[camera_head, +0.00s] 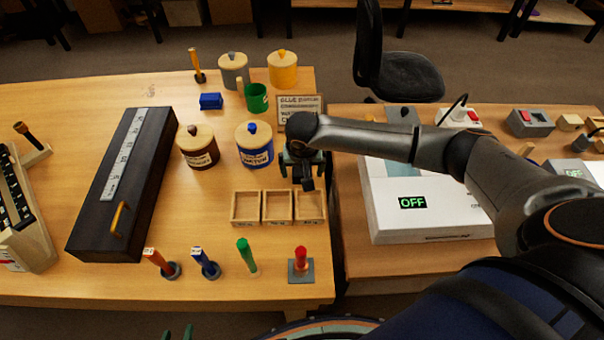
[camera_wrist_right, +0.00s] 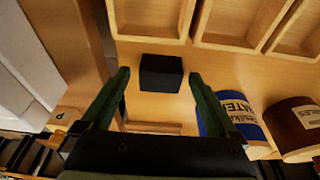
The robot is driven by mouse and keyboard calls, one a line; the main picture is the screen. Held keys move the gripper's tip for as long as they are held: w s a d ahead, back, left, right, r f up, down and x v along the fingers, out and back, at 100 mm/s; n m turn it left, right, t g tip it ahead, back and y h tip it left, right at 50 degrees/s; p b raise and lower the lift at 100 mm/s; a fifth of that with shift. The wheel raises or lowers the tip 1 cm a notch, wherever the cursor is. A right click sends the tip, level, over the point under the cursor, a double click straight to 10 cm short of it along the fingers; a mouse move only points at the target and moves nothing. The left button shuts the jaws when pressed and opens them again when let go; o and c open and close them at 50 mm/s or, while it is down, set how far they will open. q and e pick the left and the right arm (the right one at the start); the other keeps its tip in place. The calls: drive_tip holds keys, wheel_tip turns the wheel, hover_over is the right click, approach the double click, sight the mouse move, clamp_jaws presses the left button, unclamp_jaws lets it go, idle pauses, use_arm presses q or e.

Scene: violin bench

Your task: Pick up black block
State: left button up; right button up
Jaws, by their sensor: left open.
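The black block (camera_wrist_right: 161,72) lies on the wooden table between my right gripper's fingertips (camera_wrist_right: 160,76) in the right wrist view. A gap shows on each side of it, so the gripper is open and not clamped on it. In the head view the right gripper (camera_head: 302,170) is over the table's right edge area, with the dark block (camera_head: 307,184) partly hidden under it, just behind the wooden compartment tray (camera_head: 262,222). Only the green fingertips of my left gripper (camera_head: 176,333) show at the bottom edge, apart and empty.
A blue-labelled jar (camera_head: 254,146) and a brown jar (camera_head: 198,148) stand left of the right gripper. A small sign (camera_head: 300,103) stands behind it. Several coloured upright tools line the front, including a red one (camera_head: 301,258). A white machine (camera_head: 428,215) stands right.

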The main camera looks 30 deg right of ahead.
drive_tip(key=c, duration=1.3)
drive_tip(key=shift+r, duration=0.1)
drive_tip(key=shift+c, duration=0.2)
